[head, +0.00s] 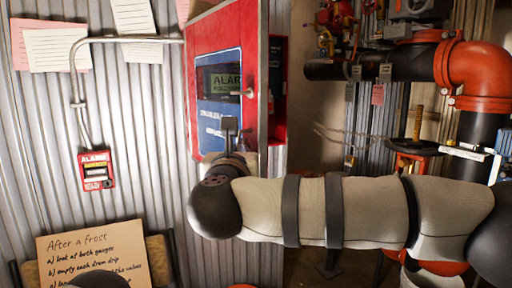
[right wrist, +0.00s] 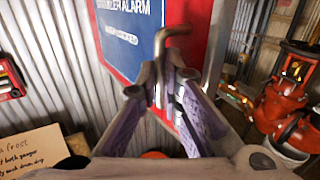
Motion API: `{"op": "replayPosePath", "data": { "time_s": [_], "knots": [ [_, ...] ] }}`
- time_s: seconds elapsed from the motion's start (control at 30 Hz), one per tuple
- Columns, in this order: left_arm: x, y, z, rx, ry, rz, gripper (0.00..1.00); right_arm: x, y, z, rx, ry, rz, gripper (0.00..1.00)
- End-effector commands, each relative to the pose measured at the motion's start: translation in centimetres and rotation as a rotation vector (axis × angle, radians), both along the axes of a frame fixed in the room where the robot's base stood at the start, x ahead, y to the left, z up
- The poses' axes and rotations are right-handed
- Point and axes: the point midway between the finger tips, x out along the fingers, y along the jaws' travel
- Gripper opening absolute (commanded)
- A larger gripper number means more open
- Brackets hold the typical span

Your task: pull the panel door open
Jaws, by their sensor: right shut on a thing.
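The panel door (head: 222,45) is red with a blue label and a dark window. It stands ajar, its right edge out from the red cabinet (head: 279,90), whose inside shows in a strip. A bent metal handle (head: 246,93) is on the door's right part; it also shows in the right wrist view (right wrist: 174,34). My right gripper (head: 230,128) is in front of the door's lower part. In the right wrist view its fingers (right wrist: 163,78) are closed around the handle's stem. The exact contact is partly hidden by the fingers.
A red alarm box (head: 96,171) with a conduit is on the corrugated wall to the left. A handwritten sign (head: 92,255) stands below it. Red and black pipes (head: 480,75) with valves fill the right side, behind my right arm.

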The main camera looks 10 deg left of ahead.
Motion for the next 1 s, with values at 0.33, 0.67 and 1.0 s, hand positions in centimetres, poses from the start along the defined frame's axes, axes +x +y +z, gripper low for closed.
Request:
{"op": "replayPosePath", "data": {
  "time_s": [0.33,0.67,1.0],
  "knots": [
    [0.5,0.0,0.6,0.000,-0.018,0.000,0.25,-2.0,3.5,0.8,0.001,-0.015,-0.011,0.00],
    [0.6,0.0,0.6,0.000,-0.019,0.000,0.25,-2.2,4.0,0.8,0.002,-0.016,-0.014,0.00],
    [0.6,0.0,0.6,0.000,-0.019,0.000,0.25,-2.2,3.9,0.8,0.003,-0.015,-0.016,0.27]
  ]
}}
